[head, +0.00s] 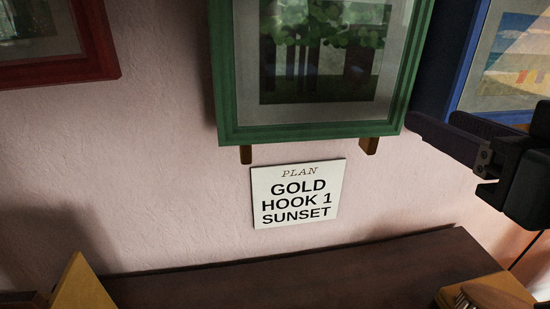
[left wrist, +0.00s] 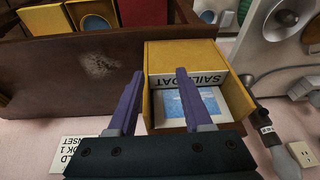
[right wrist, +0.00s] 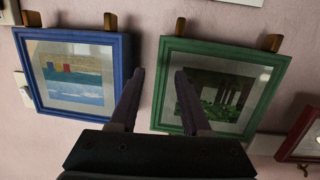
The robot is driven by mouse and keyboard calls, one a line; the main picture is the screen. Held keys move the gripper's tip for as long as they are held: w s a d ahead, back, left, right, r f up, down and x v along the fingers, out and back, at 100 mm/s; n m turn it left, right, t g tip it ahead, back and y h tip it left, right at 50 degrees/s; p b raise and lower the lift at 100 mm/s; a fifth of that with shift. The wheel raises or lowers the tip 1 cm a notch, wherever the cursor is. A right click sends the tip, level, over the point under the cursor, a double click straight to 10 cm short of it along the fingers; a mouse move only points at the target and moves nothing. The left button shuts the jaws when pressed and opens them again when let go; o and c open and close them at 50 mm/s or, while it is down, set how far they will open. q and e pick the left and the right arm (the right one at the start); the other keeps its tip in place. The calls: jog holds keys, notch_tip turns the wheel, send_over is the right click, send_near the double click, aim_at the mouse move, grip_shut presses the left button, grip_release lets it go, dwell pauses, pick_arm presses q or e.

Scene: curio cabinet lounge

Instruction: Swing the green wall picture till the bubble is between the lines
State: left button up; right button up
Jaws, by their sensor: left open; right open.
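The green wall picture (head: 309,133) hangs at the top of the head view, its upper part cut off. It also shows in the right wrist view (right wrist: 215,50), turned about. No bubble or lines can be made out. My right gripper (head: 425,128) is open beside the picture's lower right corner. In the right wrist view my right gripper's fingertips (right wrist: 160,72) lie either side of the picture's near side edge; contact cannot be told. My left gripper (left wrist: 159,73) is open and empty in the left wrist view, over a yellow box (left wrist: 190,55) with a "SAILBOAT" card.
A blue-framed picture (head: 461,88) hangs close on the right, a red-framed one (head: 60,72) at left. Wooden blocks (head: 246,154) show under the green frame. A "GOLD HOOK 1 SUNSET" card (head: 298,178) is on the wall above a dark wooden top (head: 300,275). A speaker (left wrist: 285,30) stands near the left gripper.

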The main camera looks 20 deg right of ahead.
jog(key=t+b, duration=0.2)
jog(key=b, duration=0.4)
send_near(374, 144)
jog(key=w+d, duration=0.1)
pick_arm(q)
notch_tip(374, 144, down, 10)
jog(key=b, duration=0.1)
pick_arm(e)
jog(key=shift+n+y, duration=0.4)
jog(key=shift+y, duration=0.2)
jog(key=x, duration=1)
jog(key=shift+w+r, duration=0.1)
jog(key=shift+w, duration=0.05)
pick_arm(q)
jog(key=shift+f, duration=0.15)
pick_arm(e)
jog(key=shift+c, duration=0.4)
jog(key=c, duration=0.3)
grip_shut()
pick_arm(q)
jog(key=shift+d, duration=0.1)
